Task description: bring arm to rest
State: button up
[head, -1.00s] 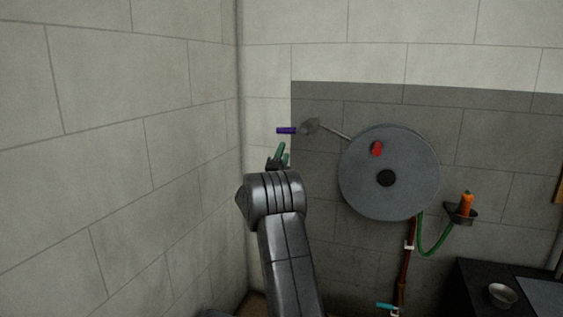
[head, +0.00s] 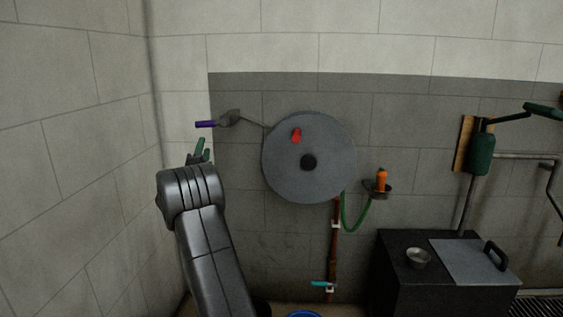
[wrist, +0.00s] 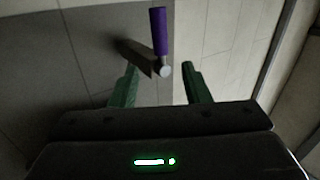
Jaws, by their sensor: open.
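My gripper (head: 203,152) is at the end of my dark grey arm (head: 205,235), in the left half of the head view. Its two green fingers (wrist: 155,88) stand apart with nothing between them in the wrist view. A lever with a purple handle (head: 206,124) sticks out from the wall just above the gripper in the head view. The handle also shows beyond the fingertips in the wrist view (wrist: 159,32). I see no contact between the fingers and the handle.
A grey wheel (head: 330,165) with a red knob (head: 296,135) is on the wall to the right. An orange-topped nozzle (head: 382,180) sits in a holder with a green hose. A black cabinet (head: 400,285) carries a small bowl (head: 418,258). A bare wall stands close on the left.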

aim_at(211, 126)
jog(key=p+x, duration=0.1)
jog(key=x, duration=1.1)
jog(key=shift+w, duration=0.1)
jog(key=b+v, duration=0.1)
jog(key=v, duration=1.2)
jog(key=p+x, duration=0.1)
jog(key=x, duration=1.2)
jog(key=shift+d+f+n+y, duration=0.1)
jog(key=shift+f+n+y, duration=0.15)
jog(key=shift+n+y, duration=0.25)
jog(key=shift+f+n+g+y+b, duration=0.2)
jog(key=shift+n+g+y+b, duration=0.15)
jog(key=shift+n+y, duration=0.95)
jog(key=shift+n+h, duration=0.3)
